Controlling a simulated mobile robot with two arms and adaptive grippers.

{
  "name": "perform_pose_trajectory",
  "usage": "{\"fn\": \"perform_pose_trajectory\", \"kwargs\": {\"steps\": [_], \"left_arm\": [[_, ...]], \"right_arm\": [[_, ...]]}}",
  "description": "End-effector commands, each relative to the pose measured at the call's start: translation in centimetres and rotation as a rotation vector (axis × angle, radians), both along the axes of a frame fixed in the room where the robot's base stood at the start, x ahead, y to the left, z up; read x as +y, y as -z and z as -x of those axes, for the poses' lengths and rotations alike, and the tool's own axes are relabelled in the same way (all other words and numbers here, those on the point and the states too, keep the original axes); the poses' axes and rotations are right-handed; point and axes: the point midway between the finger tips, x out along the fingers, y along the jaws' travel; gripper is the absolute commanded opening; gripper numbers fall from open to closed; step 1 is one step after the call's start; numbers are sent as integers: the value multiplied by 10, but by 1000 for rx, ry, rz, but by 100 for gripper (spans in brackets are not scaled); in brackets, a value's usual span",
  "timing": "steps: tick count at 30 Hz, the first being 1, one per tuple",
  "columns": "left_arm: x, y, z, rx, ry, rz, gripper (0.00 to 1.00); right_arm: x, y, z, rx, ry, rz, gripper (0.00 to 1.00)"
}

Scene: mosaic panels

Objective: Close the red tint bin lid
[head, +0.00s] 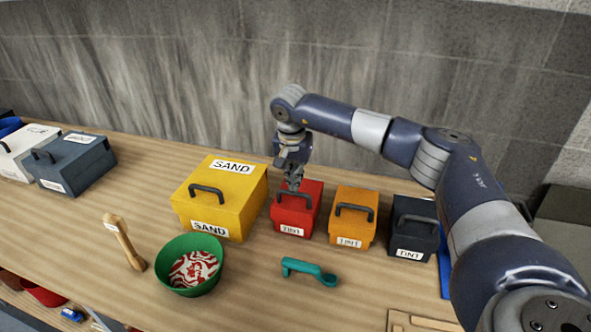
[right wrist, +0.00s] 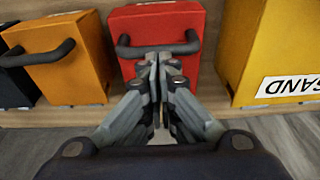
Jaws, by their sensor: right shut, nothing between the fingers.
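The red tint bin (head: 311,214) stands on the bench between the yellow sand bin and the orange tint bin. Its lid looks down flat, with a dark handle on the front edge. My right gripper (head: 292,185) is shut and empty, pointing down at the top of the red bin near its handle. In the right wrist view, the shut fingers (right wrist: 158,62) overlap the middle of the dark handle (right wrist: 188,47) of the red bin (right wrist: 160,22). Whether they touch the bin is not clear. My left gripper is not in view.
The yellow sand bin (head: 232,190) stands left of the red bin, close by. The orange tint bin (head: 352,228) and dark tint bin (head: 412,238) stand to the right. A green bowl (head: 172,270), a teal tool (head: 310,271) and a wooden tool (head: 125,243) lie in front.

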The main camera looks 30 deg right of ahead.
Motion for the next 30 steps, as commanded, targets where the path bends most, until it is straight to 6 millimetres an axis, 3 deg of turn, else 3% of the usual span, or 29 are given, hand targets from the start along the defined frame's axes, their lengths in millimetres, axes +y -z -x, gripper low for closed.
{"fn": "perform_pose_trajectory", "kwargs": {"steps": [7, 15, 25, 30], "left_arm": [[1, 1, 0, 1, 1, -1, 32], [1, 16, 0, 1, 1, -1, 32], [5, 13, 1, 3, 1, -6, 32], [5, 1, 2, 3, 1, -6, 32]], "right_arm": [[0, 1, 0, 1, 0, 1, 0], [2, 19, 1, 1, -1, 1, 0], [2, 17, 2, 4, -1, 1, 0], [7, 1, 2, 2, -3, 2, 0]]}}
